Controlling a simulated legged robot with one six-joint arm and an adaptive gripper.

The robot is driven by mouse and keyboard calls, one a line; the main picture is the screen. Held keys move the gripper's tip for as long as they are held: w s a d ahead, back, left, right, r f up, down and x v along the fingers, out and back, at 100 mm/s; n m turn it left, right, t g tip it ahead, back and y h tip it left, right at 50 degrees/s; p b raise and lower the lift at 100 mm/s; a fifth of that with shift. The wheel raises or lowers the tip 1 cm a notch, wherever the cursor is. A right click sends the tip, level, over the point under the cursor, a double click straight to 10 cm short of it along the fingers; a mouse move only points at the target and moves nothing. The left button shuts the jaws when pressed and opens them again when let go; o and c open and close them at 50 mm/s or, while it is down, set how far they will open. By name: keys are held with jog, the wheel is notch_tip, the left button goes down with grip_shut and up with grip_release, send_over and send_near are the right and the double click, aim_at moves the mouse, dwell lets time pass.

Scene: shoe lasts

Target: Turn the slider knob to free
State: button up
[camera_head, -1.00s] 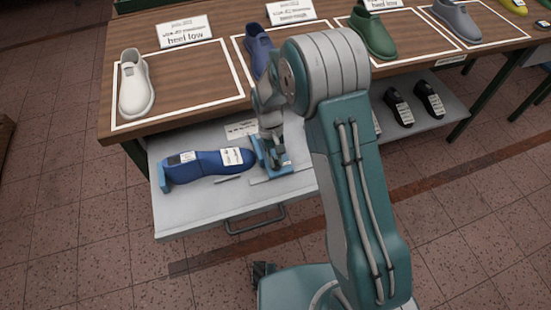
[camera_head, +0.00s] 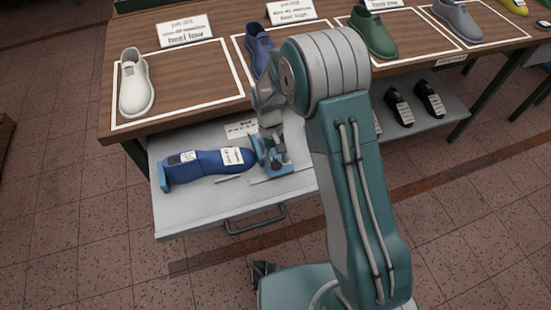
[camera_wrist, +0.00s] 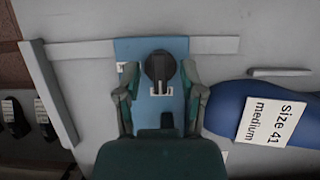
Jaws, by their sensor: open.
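The slider (camera_wrist: 125,50) is a blue block on a pale rail. A dark round slider knob (camera_wrist: 156,64) with a lighter bar stands on it, near a small white printed mark. My gripper (camera_wrist: 160,72) is open, one finger on each side of the knob, in the wrist view; contact cannot be told. In the head view, my gripper (camera_head: 274,150) is low over the slider (camera_head: 256,150), and the knob is not clear. A blue shoe last (camera_head: 207,163) lies left of the slider in the head view; its label reads size 41 medium in the wrist view (camera_wrist: 225,121).
These stand on a grey pulled-out tray (camera_head: 185,211) with a dark handle. The wooden table (camera_head: 187,95) above holds several shoes in white-outlined areas. Two black shoes (camera_head: 399,108) lie on the shelf at right. The tray's front left is clear.

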jog(key=v, duration=1.1)
jog(key=shift+r, duration=0.3)
jog(key=shift+w, duration=0.15)
jog(key=s+d+r+m+t+y, duration=0.1)
jog(key=s+d+r+t, duration=0.3)
jog(key=r, duration=0.4)
jog(key=s+d+r+m+t, duration=0.1)
jog(key=s+d+r, duration=0.45)
jog(key=r, duration=0.25)
jog(key=s+d+r+t, duration=0.1)
jog(key=s+d+t, duration=0.1)
jog(key=s, duration=0.5)
jog(key=s+d+r+m+t, duration=0.1)
jog(key=s+d+t, duration=0.1)
jog(key=s, duration=0.5)
jog(key=shift+s+d+r+t, duration=0.15)
jog(key=shift+d+r+t, duration=0.2)
jog(key=shift+t, duration=0.15)
